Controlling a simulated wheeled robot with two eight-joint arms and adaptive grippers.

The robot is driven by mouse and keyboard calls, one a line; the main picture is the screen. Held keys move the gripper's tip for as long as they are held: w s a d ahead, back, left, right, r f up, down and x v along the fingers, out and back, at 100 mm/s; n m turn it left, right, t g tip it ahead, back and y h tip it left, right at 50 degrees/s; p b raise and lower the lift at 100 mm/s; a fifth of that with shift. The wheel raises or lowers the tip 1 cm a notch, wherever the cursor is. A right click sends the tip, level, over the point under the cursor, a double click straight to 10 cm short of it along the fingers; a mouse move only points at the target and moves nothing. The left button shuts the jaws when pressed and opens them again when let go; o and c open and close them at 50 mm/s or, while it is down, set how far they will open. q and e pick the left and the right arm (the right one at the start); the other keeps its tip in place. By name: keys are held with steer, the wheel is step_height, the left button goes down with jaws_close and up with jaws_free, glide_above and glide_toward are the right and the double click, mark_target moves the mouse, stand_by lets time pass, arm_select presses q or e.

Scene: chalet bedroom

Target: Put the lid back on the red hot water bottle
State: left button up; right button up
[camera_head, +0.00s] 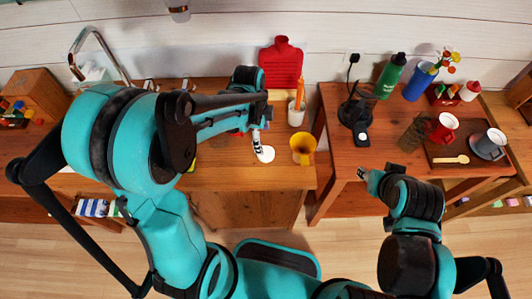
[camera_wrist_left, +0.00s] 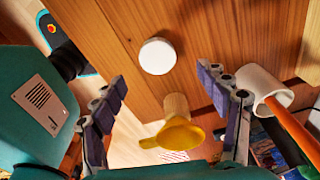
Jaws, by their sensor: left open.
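The red hot water bottle (camera_head: 281,62) stands upright at the back of the left wooden table, against the wall. Whether its neck is open cannot be told. A white round lid (camera_head: 266,155) lies flat near that table's front edge; it also shows in the left wrist view (camera_wrist_left: 157,56). My left gripper (camera_head: 258,140) is over the table beside the lid, partly hidden by its own arm.
A yellow funnel-like cup (camera_head: 303,148) stands just right of the lid. A white cup (camera_head: 296,114) with pencils is behind it. The right table (camera_head: 340,130) holds a black stand (camera_head: 356,115), green bottle (camera_head: 391,75) and a tray with mugs (camera_head: 440,158). A gap separates the tables.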

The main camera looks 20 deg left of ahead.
mark_target(266, 153)
arm_select(q)
steer(key=shift+d+f+b, duration=0.15)
steer(key=shift+f+b, duration=0.15)
steer(key=shift+f, duration=0.8)
steer(key=shift+f, duration=0.1)
steer(key=f, duration=0.1)
steer(key=f+b, duration=0.1)
steer(key=f, duration=0.1)
steer(key=f+b, duration=0.1)
steer(key=shift+s+d+f, duration=0.2)
steer(key=shift+d, duration=0.2)
steer(key=shift+f, duration=0.35)
steer(key=shift+r, duration=0.1)
steer(key=c, duration=0.9)
